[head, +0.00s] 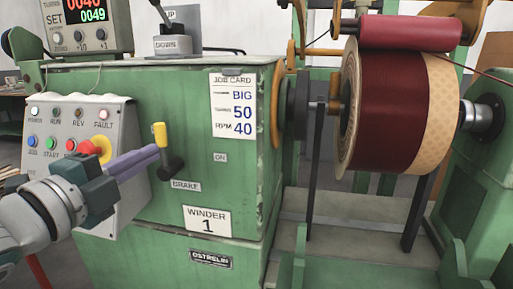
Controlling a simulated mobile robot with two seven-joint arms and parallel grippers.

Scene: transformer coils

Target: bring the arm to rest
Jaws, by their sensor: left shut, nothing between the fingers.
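My left gripper (157,154) comes in from the left with its purple fingers together and nothing between them. Its tips are beside the yellow-handled brake lever (160,136) on the front of the green winder cabinet (239,178). I cannot tell whether the tips touch the lever. The lever's yellow grip points up, and its dark lower part sits above the BRAKE label. The gripper and arm cover part of the control panel (122,118). My right gripper is not in view.
A coil with dark red wire (392,110) hangs on the winder shaft at right, under a red roller (410,32). A counter box (84,27) and a lever marked DOWN (172,42) stand on top of the cabinet. A job card (233,105) is on its front.

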